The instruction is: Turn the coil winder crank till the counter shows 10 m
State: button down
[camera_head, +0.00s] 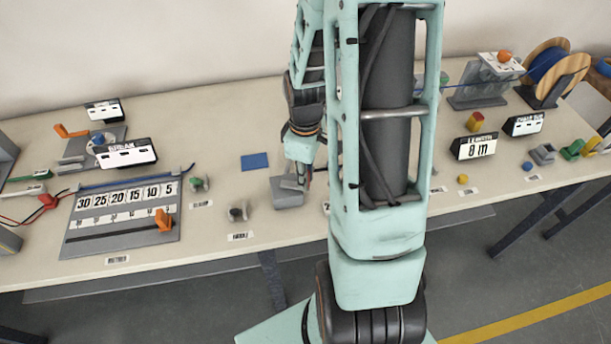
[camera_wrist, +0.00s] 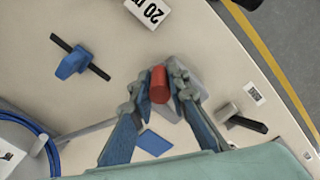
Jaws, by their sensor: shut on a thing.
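My gripper (camera_wrist: 160,88) is shut on a red cylindrical piece (camera_wrist: 158,86), one finger on each side. A grey block lies just under it in the wrist view (camera_wrist: 187,77); it also shows in the head view (camera_head: 287,193), beside my gripper (camera_head: 303,182). The red piece is hidden in the head view, and I cannot tell whether it is the crank's handle. A white counter-like display reads "8 m" (camera_head: 478,147) at the right of the bench. My arm covers the middle of the bench, and no coil winder shows clearly there.
A wooden spool (camera_head: 572,72) with blue cable stands at the back right. A numbered board (camera_head: 122,241) lies at the left. The wrist view shows a "20" sign (camera_wrist: 152,12), a blue handle (camera_wrist: 73,63) and a grey tool (camera_wrist: 229,113) near my gripper.

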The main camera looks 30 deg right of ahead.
jog(key=m, duration=0.2)
jog(key=s+a+m+b, duration=0.1)
jog(key=shift+a+m+b, duration=0.15)
jog(key=shift+m+b, duration=0.15)
jog(key=shift+m, duration=0.1)
jog(key=m, duration=0.1)
jog(key=a+m, duration=0.1)
jog(key=m+b, duration=0.1)
jog(key=shift+s+a+m, duration=0.25)
jog(key=shift+s+m, duration=0.15)
jog(key=m, duration=0.1)
jog(key=a+m, duration=0.1)
jog(key=m, duration=0.1)
jog(key=shift+s+a, duration=0.1)
jog(key=shift+a, duration=0.15)
jog(key=shift+a+m, duration=0.3)
jog(key=shift+m, duration=0.5)
jog(key=shift+a+m, duration=0.3)
jog(key=shift+m, duration=0.5)
jog(key=c, duration=1.8)
grip_release()
jog(key=shift+c, duration=0.2)
jog(key=shift+r, duration=0.1)
